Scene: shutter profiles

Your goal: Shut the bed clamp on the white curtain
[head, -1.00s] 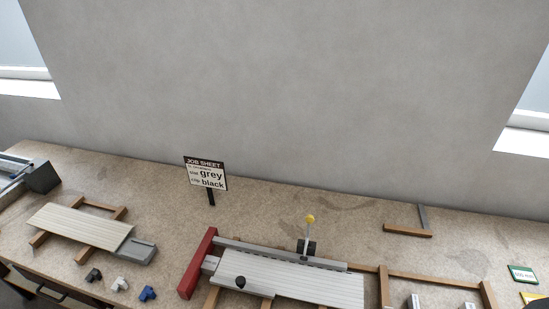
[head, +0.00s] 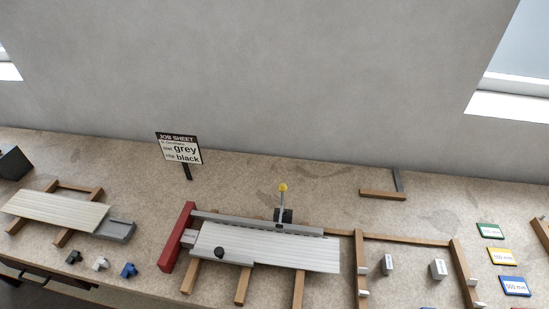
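The white slatted curtain (head: 285,251) lies flat on the bed in the middle of the bench, across wooden bearers. The bed clamp (head: 283,217) stands at the curtain's far edge: a dark block with an upright lever that ends in a yellow knob. A long grey bar (head: 240,221) runs along the curtain's far edge, and a red end block (head: 178,237) stands at its left end. A black knob (head: 219,252) sits near the curtain's front left. Neither of my grippers is in view.
A job sheet sign (head: 179,149) reading grey and black stands behind. A cream slatted panel (head: 58,209) lies at the left, with black, white and blue clips (head: 129,270) in front. A wooden frame (head: 408,240) and coloured cards (head: 502,256) are at the right.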

